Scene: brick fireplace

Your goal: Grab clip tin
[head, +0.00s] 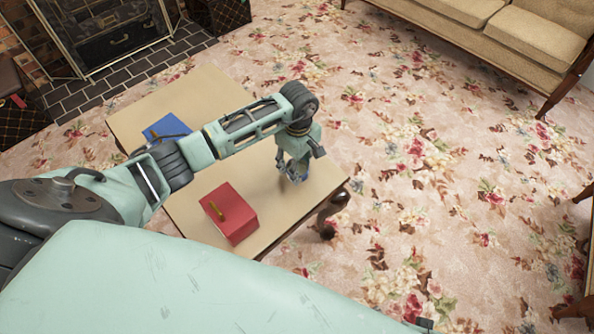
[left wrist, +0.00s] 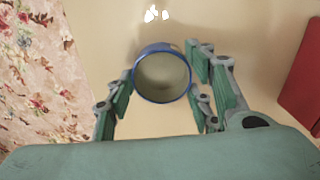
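The clip tin, a small round tin with a blue rim and open top (left wrist: 162,78), stands on the table between the fingers of my left gripper (left wrist: 160,100) in the left wrist view. The fingers are spread on either side of its rim; contact is not clear. In the head view my left gripper (head: 290,168) points down over the table's right end, and a bit of the blue tin (head: 299,173) shows at its fingers, mostly hidden. My right gripper is not in view.
The beige table (head: 190,97) also holds a red box (head: 236,216) with a gold item on top, nearer me, and a blue flat object (head: 167,129) behind my arm. A sofa (head: 500,30) and a fireplace (head: 105,35) stand beyond on flowered carpet.

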